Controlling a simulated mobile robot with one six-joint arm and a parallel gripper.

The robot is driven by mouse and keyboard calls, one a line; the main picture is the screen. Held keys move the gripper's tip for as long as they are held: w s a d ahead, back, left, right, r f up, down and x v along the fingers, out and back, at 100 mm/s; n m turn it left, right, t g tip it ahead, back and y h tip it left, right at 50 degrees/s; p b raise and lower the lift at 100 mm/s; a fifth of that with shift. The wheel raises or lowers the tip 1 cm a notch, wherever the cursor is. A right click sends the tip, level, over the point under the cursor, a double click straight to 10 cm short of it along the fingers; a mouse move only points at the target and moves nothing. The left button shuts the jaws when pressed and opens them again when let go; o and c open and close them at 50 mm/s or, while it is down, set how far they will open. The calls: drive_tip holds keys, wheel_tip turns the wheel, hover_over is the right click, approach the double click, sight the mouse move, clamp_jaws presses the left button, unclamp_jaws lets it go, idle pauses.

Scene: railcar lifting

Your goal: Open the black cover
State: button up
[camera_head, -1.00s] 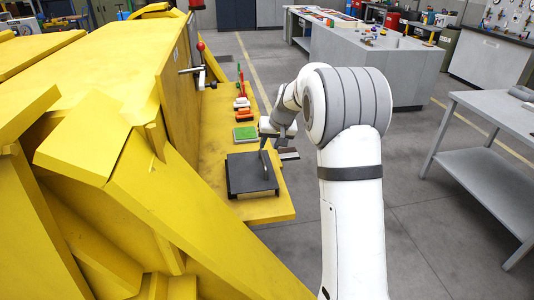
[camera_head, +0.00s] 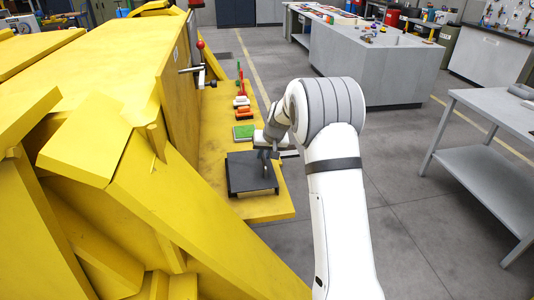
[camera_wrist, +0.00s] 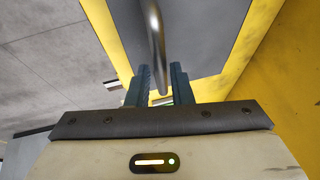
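The black cover (camera_head: 243,178) lies flat on the yellow ledge in the head view. It fills the upper part of the wrist view (camera_wrist: 207,40), where its curved metal handle (camera_wrist: 155,40) stands out toward me. My gripper (camera_wrist: 160,76) has its two dark fingers apart, one on each side of the handle's lower end. Narrow gaps seem to show between the handle and the fingers. In the head view, my gripper (camera_head: 268,153) is at the cover's right side and partly hides the handle.
The yellow ledge (camera_head: 262,207) runs along the yellow railcar body (camera_head: 110,65). Beyond the cover are a green block (camera_head: 243,132), orange and red pieces (camera_head: 243,113) and a red-knobbed lever (camera_head: 200,46). Grey tables stand at right, with open floor between.

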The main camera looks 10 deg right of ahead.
clamp_jaws()
